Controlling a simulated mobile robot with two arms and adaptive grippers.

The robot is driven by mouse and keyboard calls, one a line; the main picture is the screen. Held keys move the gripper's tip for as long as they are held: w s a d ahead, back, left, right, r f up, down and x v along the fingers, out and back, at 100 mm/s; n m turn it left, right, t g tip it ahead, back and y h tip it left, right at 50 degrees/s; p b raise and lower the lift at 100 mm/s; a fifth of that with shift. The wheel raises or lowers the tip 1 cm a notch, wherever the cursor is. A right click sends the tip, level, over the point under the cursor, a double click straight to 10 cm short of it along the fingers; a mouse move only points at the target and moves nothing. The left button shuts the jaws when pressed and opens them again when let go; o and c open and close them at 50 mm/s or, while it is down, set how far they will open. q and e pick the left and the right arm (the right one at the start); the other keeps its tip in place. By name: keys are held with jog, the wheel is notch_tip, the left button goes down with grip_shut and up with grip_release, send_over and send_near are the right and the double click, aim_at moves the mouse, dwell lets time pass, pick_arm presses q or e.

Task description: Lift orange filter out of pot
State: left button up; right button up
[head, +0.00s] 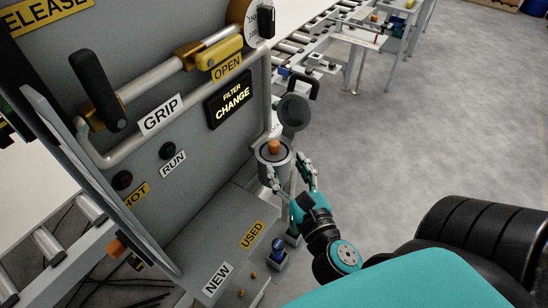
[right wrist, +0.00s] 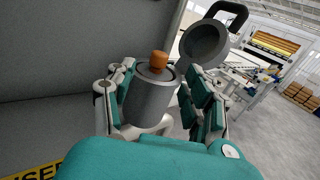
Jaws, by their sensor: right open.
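The orange filter (head: 274,146) sits in the top of the grey pot (head: 267,158), with only its upper part showing above the rim. In the right wrist view the filter (right wrist: 159,60) stands upright in the pot (right wrist: 148,100). The pot's round lid (head: 293,111) is swung open behind it. My right gripper (head: 290,176) is open at the pot, with its fingers to either side of the pot in the wrist view (right wrist: 160,92). Whether the fingers touch the pot I cannot tell. My left gripper is out of view.
A grey machine panel with a lit "FILTER CHANGE" display (head: 231,102) stands left of the pot. Below it are a "USED" label (head: 252,235), a "NEW" label (head: 216,279) and a blue item (head: 278,250). Open floor (head: 430,120) lies to the right.

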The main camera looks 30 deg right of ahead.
aim_at(276, 150)
jog(key=p+x, duration=0.1)
jog(key=x, duration=0.2)
jog(key=shift+w, duration=0.15)
jog(key=p+x, duration=0.2)
jog(key=x, duration=0.2)
jog(key=shift+w+d+r, duration=0.1)
jog(key=shift+w+r, duration=0.05)
jog(key=shift+w, duration=0.5)
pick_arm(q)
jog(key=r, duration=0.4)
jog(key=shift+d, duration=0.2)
pick_arm(e)
jog(key=shift+s, duration=0.1)
jog(key=shift+c, duration=0.4)
jog(key=shift+c, duration=1.1)
grip_shut()
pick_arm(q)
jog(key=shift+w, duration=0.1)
pick_arm(e)
jog(key=shift+w+f, duration=0.25)
jog(key=shift+f, duration=0.1)
